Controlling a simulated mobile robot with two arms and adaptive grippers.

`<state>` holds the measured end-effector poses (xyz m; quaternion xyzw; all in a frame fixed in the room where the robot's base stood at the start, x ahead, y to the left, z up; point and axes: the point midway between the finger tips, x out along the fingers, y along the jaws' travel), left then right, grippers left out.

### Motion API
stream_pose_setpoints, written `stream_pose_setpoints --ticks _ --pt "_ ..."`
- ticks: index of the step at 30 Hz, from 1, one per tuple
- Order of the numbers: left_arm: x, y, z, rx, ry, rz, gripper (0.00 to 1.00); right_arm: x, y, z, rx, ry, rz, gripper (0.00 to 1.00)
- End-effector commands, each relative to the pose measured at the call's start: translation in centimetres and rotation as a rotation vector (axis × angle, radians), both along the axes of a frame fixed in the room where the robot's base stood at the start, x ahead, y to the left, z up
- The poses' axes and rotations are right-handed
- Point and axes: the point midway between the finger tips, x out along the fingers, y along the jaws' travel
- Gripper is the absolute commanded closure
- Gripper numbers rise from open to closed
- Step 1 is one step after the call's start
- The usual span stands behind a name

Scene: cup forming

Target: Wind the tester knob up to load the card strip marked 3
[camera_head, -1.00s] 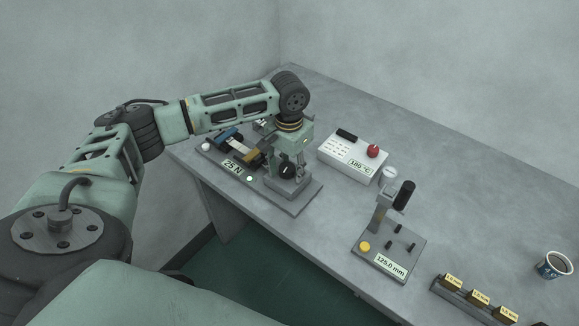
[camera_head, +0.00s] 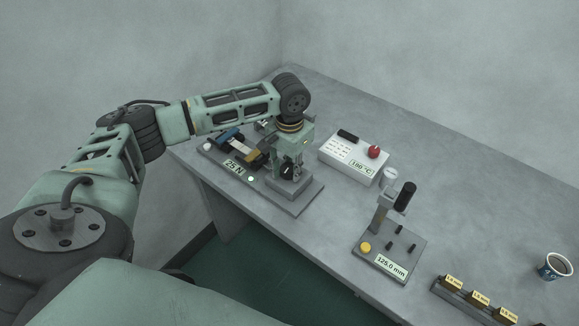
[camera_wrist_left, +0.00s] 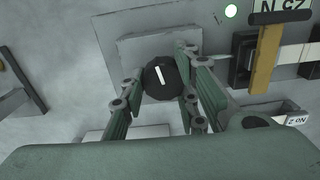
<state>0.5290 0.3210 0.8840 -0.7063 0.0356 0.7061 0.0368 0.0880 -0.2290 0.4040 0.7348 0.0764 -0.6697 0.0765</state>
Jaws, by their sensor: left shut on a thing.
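The tester (camera_head: 296,201) stands at the table's left end, with a display (camera_head: 235,168) reading 25 N. Its black knob (camera_wrist_left: 163,77) with a white pointer line sits between the fingers of my left gripper (camera_wrist_left: 162,84) in the left wrist view. My left gripper (camera_head: 288,170) is shut on the knob from above; its fingers mostly hide the knob in the head view. A pale strip (camera_wrist_left: 292,55) lies by the tester's clamps at the right of the wrist view; I cannot read a 3 on it. My right gripper is out of view.
A white heater box (camera_head: 347,158) with a red knob stands behind the tester. A gauge stand (camera_head: 381,258) reading 125.0 mm is to the right. The table between is clear.

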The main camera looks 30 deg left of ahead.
Motion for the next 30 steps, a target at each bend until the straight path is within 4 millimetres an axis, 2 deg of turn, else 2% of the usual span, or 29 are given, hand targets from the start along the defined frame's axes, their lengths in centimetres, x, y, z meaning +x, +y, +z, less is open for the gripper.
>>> stream_pose_setpoints --ticks 8,18,30 --pt "-0.2 -0.4 0.5 -0.01 0.004 -0.153 0.97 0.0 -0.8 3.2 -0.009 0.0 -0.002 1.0" --pt "-0.4 -0.5 0.4 -0.011 0.002 -0.465 0.97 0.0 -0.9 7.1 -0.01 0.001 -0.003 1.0" --pt "-0.6 -0.4 0.1 -0.013 0.002 -0.8 0.97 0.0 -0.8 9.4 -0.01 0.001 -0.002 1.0"
